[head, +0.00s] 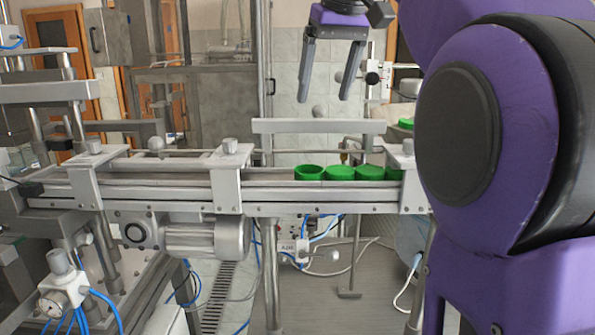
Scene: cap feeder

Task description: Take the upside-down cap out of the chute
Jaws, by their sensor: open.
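Several green caps stand in a row in the metal chute (270,192), toward its right part. The leftmost cap (309,172) shows its open hollow side up, so it is upside down. The cap beside it (340,173) and the one after that (369,173) show closed tops. My gripper (326,99) is open and empty. It hangs with its fingers pointing down, above the chute and over the area of the leftmost caps. My arm hides the chute's right end.
A metal bar (318,126) runs behind the chute at the caps. Metal brackets (231,160) with knobs cross the chute left and right of the caps. Another green cap (405,123) shows farther back right. The chute left of the caps looks empty.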

